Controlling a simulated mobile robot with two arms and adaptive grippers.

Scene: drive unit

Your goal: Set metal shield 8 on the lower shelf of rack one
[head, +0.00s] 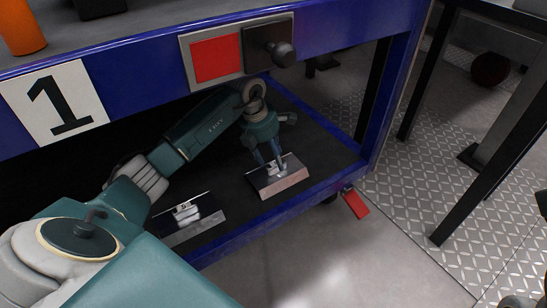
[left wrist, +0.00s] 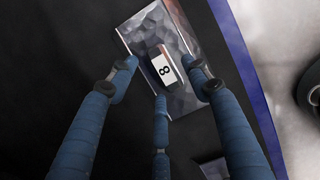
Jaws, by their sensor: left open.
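Metal shield 8 (head: 281,181) is a shiny metal piece resting on the dark lower shelf (head: 333,153) of rack one, near its front edge. In the left wrist view, its white label with an 8 (left wrist: 164,68) faces me. My left gripper (head: 268,158) points down at the shield from above. Its fingers are spread open around the label block in the left wrist view (left wrist: 160,77); I cannot tell whether they touch it. My right gripper is not visible.
A second metal shield (head: 190,222) lies on the same shelf to the left. The blue upper frame of the rack (head: 340,32), with a "1" sign (head: 54,104), a red panel (head: 216,58) and a dark knob (head: 284,54), hangs above my arm.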

